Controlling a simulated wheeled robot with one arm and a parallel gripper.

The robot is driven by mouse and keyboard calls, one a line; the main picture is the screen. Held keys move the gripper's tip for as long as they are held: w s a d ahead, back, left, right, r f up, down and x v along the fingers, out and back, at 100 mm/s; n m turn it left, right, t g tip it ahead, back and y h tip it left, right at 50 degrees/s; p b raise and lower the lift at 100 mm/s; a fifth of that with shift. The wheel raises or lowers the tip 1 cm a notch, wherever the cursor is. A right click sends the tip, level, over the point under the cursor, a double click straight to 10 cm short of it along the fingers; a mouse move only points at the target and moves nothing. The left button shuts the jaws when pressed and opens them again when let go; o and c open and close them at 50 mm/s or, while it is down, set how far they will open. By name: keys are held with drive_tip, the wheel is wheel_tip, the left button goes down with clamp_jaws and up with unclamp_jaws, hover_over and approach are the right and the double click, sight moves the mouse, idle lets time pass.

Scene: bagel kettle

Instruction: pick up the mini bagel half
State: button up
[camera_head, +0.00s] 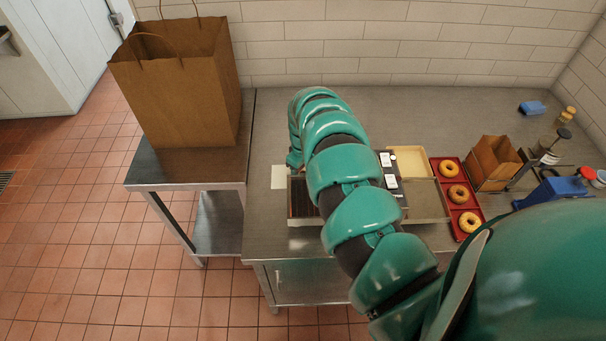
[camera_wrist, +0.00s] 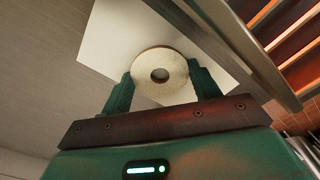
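The mini bagel half (camera_wrist: 145,62), a pale ring with a browned rim and a dark centre hole, shows in the wrist view in front of a white square (camera_wrist: 105,35). My gripper (camera_wrist: 160,78) has one finger at each side of it, very near or touching its edges. I cannot tell whether the fingers press on it, or whether it rests on the white square or is lifted off it. In the head view my arm hides the gripper and the bagel half; part of the white square (camera_head: 278,177) shows left of the arm.
A slatted metal appliance (camera_head: 301,200) stands beside the white square; its slats glow orange in the wrist view (camera_wrist: 290,40). A large paper bag (camera_head: 185,90) stands on the left table.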

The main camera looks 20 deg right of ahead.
drive_tip(key=shift+r, duration=0.1)
idle(0.3)
drive_tip(key=shift+r+b, duration=0.7)
drive_tip(key=shift+r, duration=0.45)
wheel_tip(320, 180, up, 8)
drive_tip(key=p, duration=0.1)
drive_tip(key=shift+f+p, duration=0.15)
drive_tip(key=shift+p, duration=0.15)
drive_tip(key=shift+f, duration=0.1)
